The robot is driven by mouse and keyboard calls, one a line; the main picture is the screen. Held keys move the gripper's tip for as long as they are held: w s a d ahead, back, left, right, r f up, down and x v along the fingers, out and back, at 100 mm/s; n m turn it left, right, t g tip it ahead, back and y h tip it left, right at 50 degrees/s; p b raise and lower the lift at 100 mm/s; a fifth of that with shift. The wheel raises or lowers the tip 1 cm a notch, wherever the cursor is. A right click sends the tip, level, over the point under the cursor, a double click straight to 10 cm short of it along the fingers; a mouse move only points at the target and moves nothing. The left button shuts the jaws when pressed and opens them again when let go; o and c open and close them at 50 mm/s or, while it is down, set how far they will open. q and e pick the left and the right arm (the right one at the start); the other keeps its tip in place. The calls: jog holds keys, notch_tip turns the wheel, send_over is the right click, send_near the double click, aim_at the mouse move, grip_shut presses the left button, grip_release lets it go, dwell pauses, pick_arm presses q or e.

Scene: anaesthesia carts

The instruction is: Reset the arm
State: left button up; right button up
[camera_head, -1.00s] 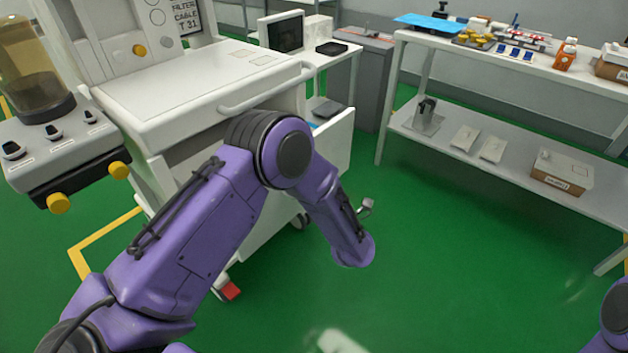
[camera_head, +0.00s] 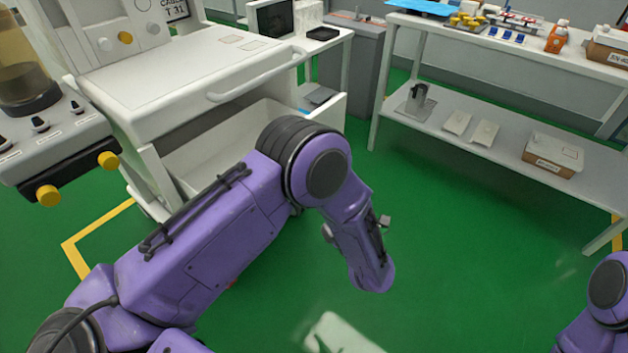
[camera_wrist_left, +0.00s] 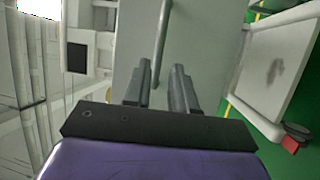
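My left arm (camera_head: 230,240) is purple and reaches in from the lower left, with its elbow in front of the cart and its forearm bent down over the floor. Its gripper cannot be made out in the head view. In the left wrist view my left gripper (camera_wrist_left: 162,72) has two grey fingers apart with nothing seen held between them. A grey bar (camera_wrist_left: 162,35) lies beyond the fingertips. Part of my right arm (camera_head: 605,290) shows at the lower right edge; its gripper is out of frame.
The white cart (camera_head: 185,85) has a front handle (camera_head: 260,75) and an open drawer (camera_head: 215,145), close behind my left elbow. A shelf table (camera_head: 500,140) with bottles and boxes stands at the right. Green floor (camera_head: 480,260) is clear between them.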

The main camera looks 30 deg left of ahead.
pick_arm(q)
jog(key=shift+s+d+f, duration=0.15)
jog(key=shift+s+d, duration=0.15)
jog(key=shift+d, duration=0.15)
notch_tip(320, 180, down, 5)
jog(key=w+d+m+t+h, duration=0.2)
jog(key=m+t+h, duration=0.2)
jog(key=m+h, duration=0.45)
jog(key=s+a+f+m+g+h, duration=0.35)
jog(key=s+f+m, duration=0.25)
jog(key=s+f, duration=0.25)
jog(key=s+a+f+m+g+h, duration=0.2)
jog(key=s+a+f+m+g, duration=0.3)
jog(key=s+f+m, duration=0.3)
jog(key=s+a+f+g, duration=0.1)
jog(key=s+a+g, duration=0.1)
jog(key=s, duration=0.4)
jog(key=s+a+f+g, duration=0.1)
jog(key=s+a+g, duration=0.15)
jog(key=s, duration=0.45)
notch_tip(320, 180, up, 15)
jog(key=n+y+p, duration=0.1)
jog(key=p, duration=1.4)
jog(key=shift+s+a+t, duration=0.25)
jog(key=shift+a+t, duration=0.05)
jog(key=shift+t, duration=0.1)
